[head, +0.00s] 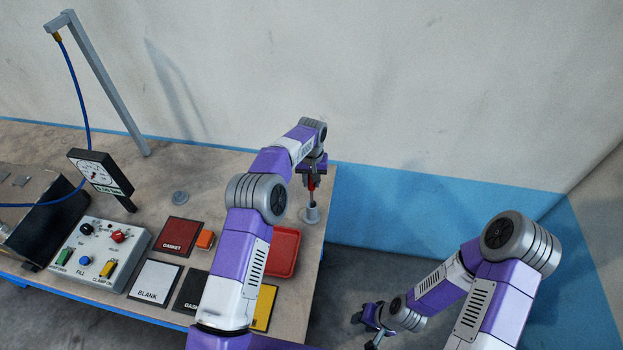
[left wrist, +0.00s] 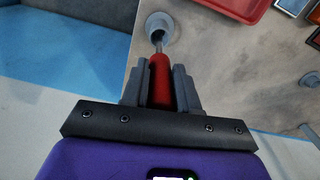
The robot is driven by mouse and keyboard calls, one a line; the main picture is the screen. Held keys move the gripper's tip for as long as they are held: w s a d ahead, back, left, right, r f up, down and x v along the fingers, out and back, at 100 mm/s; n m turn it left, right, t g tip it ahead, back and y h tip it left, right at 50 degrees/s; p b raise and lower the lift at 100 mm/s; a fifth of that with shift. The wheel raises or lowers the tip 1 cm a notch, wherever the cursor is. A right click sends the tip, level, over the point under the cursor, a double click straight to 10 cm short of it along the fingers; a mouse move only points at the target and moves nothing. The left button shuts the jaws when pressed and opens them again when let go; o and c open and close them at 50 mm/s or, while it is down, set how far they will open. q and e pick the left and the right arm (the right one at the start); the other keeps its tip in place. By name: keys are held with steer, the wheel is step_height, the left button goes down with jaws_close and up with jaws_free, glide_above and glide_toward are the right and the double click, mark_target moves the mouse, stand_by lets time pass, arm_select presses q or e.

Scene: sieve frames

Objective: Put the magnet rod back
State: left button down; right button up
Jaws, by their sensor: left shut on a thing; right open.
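The magnet rod has a red handle (left wrist: 160,80) and a thin metal shaft. My left gripper (left wrist: 160,85) is shut on the red handle. In the head view my left gripper (head: 312,172) is at the table's far right, with the rod (head: 311,186) hanging upright below it. The shaft's lower end is at the mouth of a grey cup-like holder (head: 311,214), which also shows in the left wrist view (left wrist: 160,27). I cannot tell how deep the tip sits in it. My right gripper (head: 369,322) is open and empty, off the table's right side, low in the head view.
A red tray (head: 284,252) lies just in front of the holder. Labelled mats, a red GASKET (head: 179,235) and a white BLANK (head: 155,281), lie left of my left arm. A control box (head: 101,250) and a gauge (head: 100,172) stand further left. The table's right edge is close to the holder.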

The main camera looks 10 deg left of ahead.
arm_select(q)
steer(key=shift+f, duration=0.15)
steer(key=c, duration=0.9)
jaws_free()
steer(key=shift+o, duration=0.2)
step_height(320, 180, up, 12)
steer(key=shift+r, duration=0.25)
